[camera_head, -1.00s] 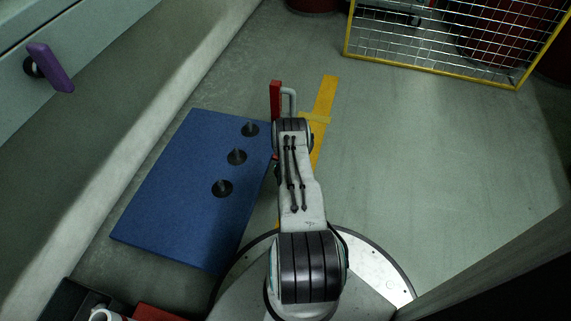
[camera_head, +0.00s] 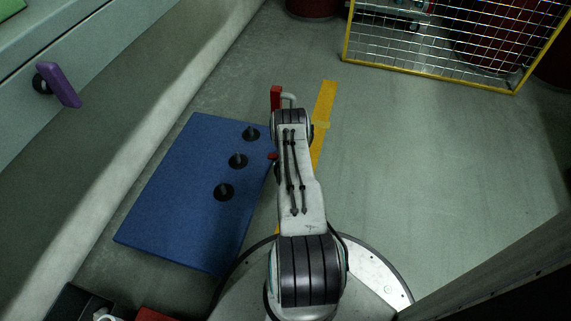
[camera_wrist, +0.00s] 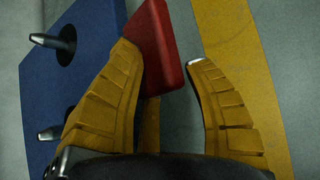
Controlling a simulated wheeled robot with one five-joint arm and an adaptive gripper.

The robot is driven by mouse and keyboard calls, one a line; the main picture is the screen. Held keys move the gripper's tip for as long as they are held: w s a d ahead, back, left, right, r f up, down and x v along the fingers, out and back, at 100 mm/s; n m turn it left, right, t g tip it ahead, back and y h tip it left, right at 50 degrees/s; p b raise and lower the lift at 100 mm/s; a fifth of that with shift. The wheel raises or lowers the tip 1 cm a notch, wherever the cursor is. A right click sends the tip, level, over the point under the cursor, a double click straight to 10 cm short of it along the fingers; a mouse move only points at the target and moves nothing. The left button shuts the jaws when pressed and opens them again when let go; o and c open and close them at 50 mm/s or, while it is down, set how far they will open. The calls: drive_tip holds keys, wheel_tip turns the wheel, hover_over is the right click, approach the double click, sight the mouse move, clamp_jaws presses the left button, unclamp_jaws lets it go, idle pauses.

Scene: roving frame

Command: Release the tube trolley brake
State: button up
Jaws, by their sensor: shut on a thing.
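The tube trolley (camera_head: 180,185) appears as a flat blue deck with three dark upright pegs, left of my arm. A red bar (camera_head: 276,97) stands at its far right corner, beside a pale bent rod (camera_head: 289,100); a lower red bit shows at the deck's edge. I take the red bar to be the brake lever. In the wrist view the red bar (camera_wrist: 164,45) lies between and partly behind the yellow fingers of my gripper (camera_wrist: 168,62), which is shut on it. My arm hides the gripper in the head view. The contact itself is not clear.
A yellow floor strip (camera_head: 325,105) runs right of the trolley. A yellow-framed mesh panel (camera_head: 440,45) and red drums stand at the back. A wall with a purple handle (camera_head: 64,85) is at left. Grey floor at right is clear.

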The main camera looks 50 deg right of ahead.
drive_tip(key=shift+w+d+r, duration=0.25)
drive_tip(key=shift+w+r, duration=0.05)
drive_tip(key=shift+r, duration=0.2)
drive_tip(key=shift+w+d+r, duration=0.25)
drive_tip(key=shift+r, duration=0.2)
drive_tip(key=shift+c, duration=1.3)
drive_tip(key=shift+a, duration=0.1)
drive_tip(key=o, duration=1.2)
drive_tip(key=shift+r, duration=0.15)
drive_tip(key=o, duration=0.4)
drive_tip(key=shift+a, duration=0.15)
drive_tip(key=shift+c, duration=0.2)
drive_tip(key=shift+f, duration=0.2)
drive_tip(key=shift+s, duration=0.15)
drive_tip(key=shift+a, duration=0.1)
drive_tip(key=shift+s+a+r, duration=0.15)
drive_tip(key=shift+s, duration=0.05)
drive_tip(key=v, duration=1.1)
